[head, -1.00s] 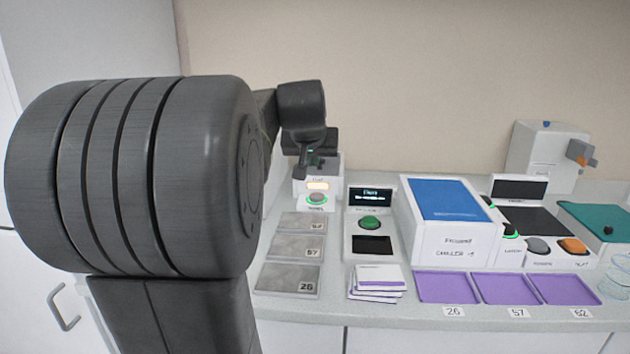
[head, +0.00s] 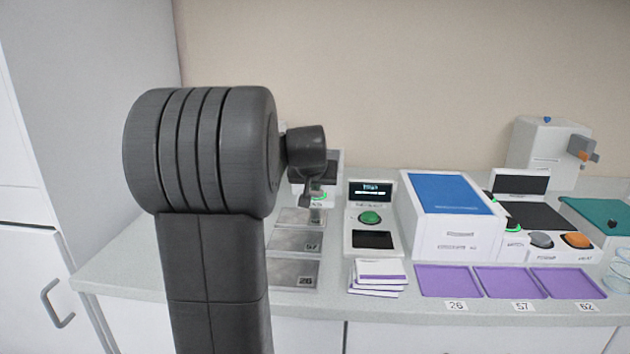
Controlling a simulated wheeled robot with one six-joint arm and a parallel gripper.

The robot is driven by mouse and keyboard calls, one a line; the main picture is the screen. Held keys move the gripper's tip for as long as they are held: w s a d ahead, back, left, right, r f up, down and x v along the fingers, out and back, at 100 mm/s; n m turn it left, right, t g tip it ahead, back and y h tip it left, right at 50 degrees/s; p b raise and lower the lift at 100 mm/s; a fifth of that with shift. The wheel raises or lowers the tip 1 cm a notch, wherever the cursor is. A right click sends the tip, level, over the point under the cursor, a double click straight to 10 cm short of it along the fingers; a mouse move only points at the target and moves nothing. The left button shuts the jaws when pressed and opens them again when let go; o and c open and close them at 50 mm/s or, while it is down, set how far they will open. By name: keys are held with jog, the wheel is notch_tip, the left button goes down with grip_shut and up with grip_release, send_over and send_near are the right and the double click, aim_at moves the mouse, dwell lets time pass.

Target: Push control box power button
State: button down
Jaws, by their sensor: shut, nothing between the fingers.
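A white box with a dark top (head: 327,172) stands at the back of the counter, left of centre. Part of a green-lit ring (head: 322,195) shows on its front, mostly behind my gripper. My gripper (head: 315,212) points down in front of this box, shut and empty, and hides its button. I cannot tell whether it touches the button. At the right, another white unit with a dark panel (head: 533,218) has a grey button (head: 541,240) and an orange button (head: 577,240). Their labels are too small to read surely.
Grey numbered plates (head: 293,273) lie in front of the left box. Beside them stand a device with a green button (head: 370,217) and stacked white cards (head: 378,280). A blue-topped box (head: 450,195) and purple trays (head: 448,281) are further right.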

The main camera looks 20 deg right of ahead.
jog(key=shift+f, duration=0.1)
jog(key=shift+f+b, duration=0.5)
jog(key=shift+f, duration=0.4)
jog(key=shift+s+a+f, duration=0.15)
jog(key=shift+s, duration=0.1)
notch_tip(320, 180, up, 6)
jog(key=p, duration=0.4)
jog(key=shift+w+f, duration=0.1)
jog(key=shift+f, duration=0.15)
jog(key=v, duration=1)
jog(key=shift+p, duration=0.3)
jog(key=shift+f, duration=0.1)
